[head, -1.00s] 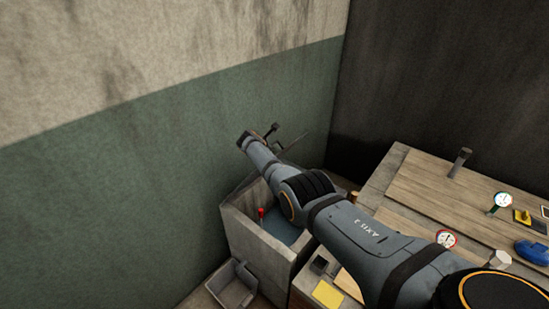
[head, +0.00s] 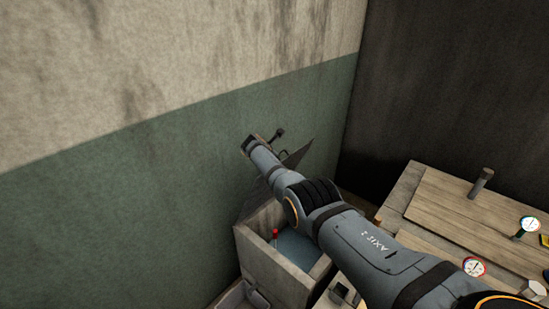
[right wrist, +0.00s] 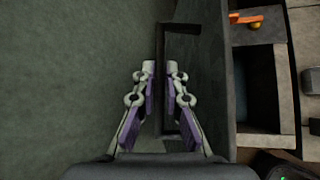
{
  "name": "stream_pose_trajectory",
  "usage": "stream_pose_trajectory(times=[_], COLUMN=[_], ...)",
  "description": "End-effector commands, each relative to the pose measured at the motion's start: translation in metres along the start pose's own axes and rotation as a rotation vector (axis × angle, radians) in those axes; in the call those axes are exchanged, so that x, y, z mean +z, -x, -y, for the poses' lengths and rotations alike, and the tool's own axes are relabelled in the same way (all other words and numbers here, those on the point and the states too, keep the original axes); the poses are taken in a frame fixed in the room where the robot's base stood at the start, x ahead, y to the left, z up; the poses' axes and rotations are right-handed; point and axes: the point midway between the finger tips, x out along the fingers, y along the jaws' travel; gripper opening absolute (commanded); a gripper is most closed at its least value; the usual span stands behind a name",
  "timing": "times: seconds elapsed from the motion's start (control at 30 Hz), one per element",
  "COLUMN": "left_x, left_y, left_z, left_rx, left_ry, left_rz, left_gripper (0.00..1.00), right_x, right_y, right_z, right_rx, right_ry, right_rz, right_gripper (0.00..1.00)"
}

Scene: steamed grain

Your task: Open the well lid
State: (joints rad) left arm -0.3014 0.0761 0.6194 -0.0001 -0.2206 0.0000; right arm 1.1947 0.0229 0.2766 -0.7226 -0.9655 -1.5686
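The well (head: 262,265) is a grey concrete box against the green wall, with blue inside; it also shows in the right wrist view (right wrist: 258,88). Its lid (head: 298,153) is a thin grey plate, raised and tilted above the box, partly hidden behind my right arm. In the right wrist view, the lid (right wrist: 214,75) stands nearly edge-on, with a dark bracket-shaped handle (right wrist: 161,40) on its left side. My right gripper (right wrist: 161,70) is closed in around the handle bar; it also shows beyond the wrist in the head view (head: 276,136). My left gripper is out of view.
A red-topped lever (head: 275,233) stands at the well's opening. The green wall (head: 130,200) is close on the left. A wooden bench (head: 450,215) with gauges is at right. A grey bin (head: 232,297) sits at the well's foot.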

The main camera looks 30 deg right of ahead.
Motion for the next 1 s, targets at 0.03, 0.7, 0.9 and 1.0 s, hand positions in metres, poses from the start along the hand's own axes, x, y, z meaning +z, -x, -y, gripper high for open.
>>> stream_pose_trajectory(times=[0.03, 0.7, 0.9, 1.0], left_x=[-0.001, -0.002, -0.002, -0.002], left_y=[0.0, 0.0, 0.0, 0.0], left_z=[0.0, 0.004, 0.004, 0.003], left_rx=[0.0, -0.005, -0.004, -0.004], left_ry=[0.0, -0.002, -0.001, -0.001], left_rz=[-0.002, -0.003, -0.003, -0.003], left_gripper=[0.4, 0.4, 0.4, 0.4], right_x=[0.0, 0.0, -0.001, -0.001], right_y=[0.0, 0.012, 0.036, 0.056], right_z=[0.0, -0.003, 0.0, -0.001], right_rx=[0.0, 0.001, 0.003, 0.003], right_ry=[0.0, -0.001, -0.001, -0.001], right_rz=[0.0, 0.006, 0.001, 0.0], right_gripper=[0.19, 0.34, 0.34, 0.34])
